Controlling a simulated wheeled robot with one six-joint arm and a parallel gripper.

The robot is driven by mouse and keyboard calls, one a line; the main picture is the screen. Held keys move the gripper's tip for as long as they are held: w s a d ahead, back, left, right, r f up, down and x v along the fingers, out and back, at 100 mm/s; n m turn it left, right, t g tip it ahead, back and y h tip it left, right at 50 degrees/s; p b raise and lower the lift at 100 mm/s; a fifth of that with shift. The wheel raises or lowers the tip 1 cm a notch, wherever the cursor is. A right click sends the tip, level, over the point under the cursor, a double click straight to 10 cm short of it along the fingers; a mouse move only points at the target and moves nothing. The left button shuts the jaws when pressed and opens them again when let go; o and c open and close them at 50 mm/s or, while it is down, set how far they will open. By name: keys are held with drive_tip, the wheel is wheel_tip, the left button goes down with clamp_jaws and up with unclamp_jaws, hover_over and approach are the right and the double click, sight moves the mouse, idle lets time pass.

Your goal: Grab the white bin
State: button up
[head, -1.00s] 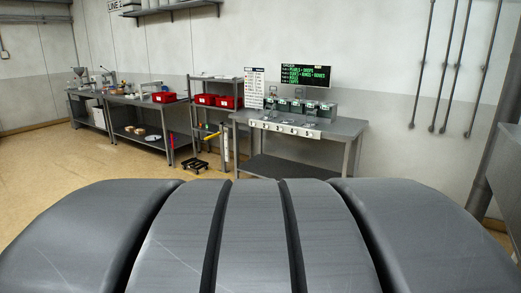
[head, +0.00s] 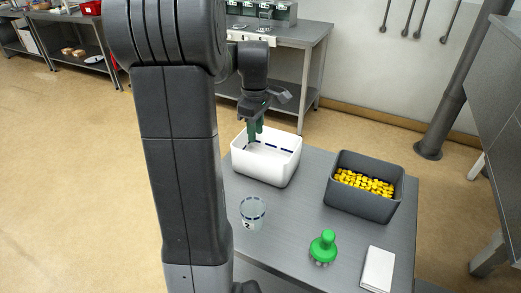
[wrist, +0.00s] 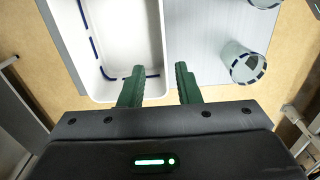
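The white bin (head: 257,175) stands at the far left of the grey table and looks empty, with a dark blue dashed line inside. The white bin (wrist: 114,90) lies to the left there. One finger appears over the bin's inside and the other beyond its wall, with that wall in the gap between them. I cannot tell how far down the fingers reach or whether they touch the wall.
On the grey table (head: 295,215) stand a clear cup (head: 252,213), a dark bin of yellow pieces (head: 361,207), a green-knobbed tool (head: 323,247) and a white block (head: 378,269). A workbench (head: 290,35) stands behind. Open floor (head: 90,180) lies left.

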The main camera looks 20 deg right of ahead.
drive_tip(key=f, duration=0.8)
drive_tip(key=s+f, duration=0.1)
drive_tip(key=f, duration=0.3)
drive_tip(key=shift+f+p, duration=0.2)
drive_tip(key=shift+p, duration=0.2)
drive_tip(key=shift+w+f, duration=0.1)
drive_tip(key=shift+f, duration=0.45)
clamp_jaws()
